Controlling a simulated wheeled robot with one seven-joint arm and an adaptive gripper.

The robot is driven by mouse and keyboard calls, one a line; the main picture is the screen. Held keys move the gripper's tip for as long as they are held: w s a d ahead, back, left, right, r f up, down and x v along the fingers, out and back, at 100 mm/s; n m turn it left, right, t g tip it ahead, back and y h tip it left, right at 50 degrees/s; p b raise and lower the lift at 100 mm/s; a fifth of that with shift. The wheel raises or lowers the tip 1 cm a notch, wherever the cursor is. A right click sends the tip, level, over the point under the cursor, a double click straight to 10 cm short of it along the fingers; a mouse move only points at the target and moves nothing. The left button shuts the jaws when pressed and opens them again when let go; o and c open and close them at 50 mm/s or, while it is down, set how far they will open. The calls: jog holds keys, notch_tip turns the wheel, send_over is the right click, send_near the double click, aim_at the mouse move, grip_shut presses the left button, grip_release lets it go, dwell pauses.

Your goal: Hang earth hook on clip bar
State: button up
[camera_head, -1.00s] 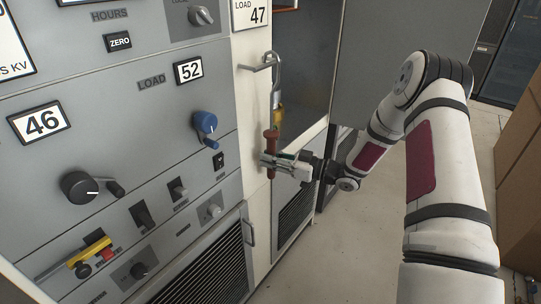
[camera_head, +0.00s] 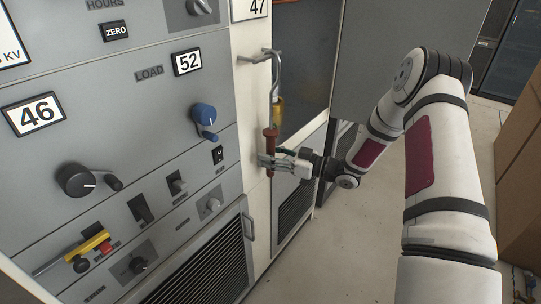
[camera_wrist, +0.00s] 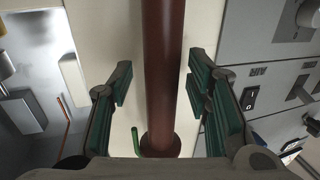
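The earth hook has a silver hooked top (camera_head: 276,65), a yellow section and a brown handle (camera_head: 269,150). It is upright in front of the cream cabinet post. Its top meets a short metal bar (camera_head: 254,58) projecting from that post; whether it fully rests on it is hard to tell. My gripper (camera_head: 268,161) is at the lower handle. In the wrist view, the brown shaft (camera_wrist: 163,75) runs between my green-padded fingers (camera_wrist: 165,105), with gaps visible on both sides. The fingers look open around it. The hook's top is outside the wrist view.
A grey control panel with knobs and switches, including a blue knob (camera_head: 204,116), stands left of the post. An open cabinet bay (camera_head: 300,65) is behind the hook. Brown boxes (camera_head: 520,160) stand at the right. The floor (camera_head: 350,245) between is clear.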

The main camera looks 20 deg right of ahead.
jog(key=f+v, duration=0.1)
jog(key=v, duration=1.1)
jog(key=s+d+p, duration=0.3)
jog(key=s+d, duration=0.3)
jog(key=s, duration=0.3)
jog(key=shift+d, duration=0.25)
dwell(1.0)
jog(key=shift+w, duration=0.1)
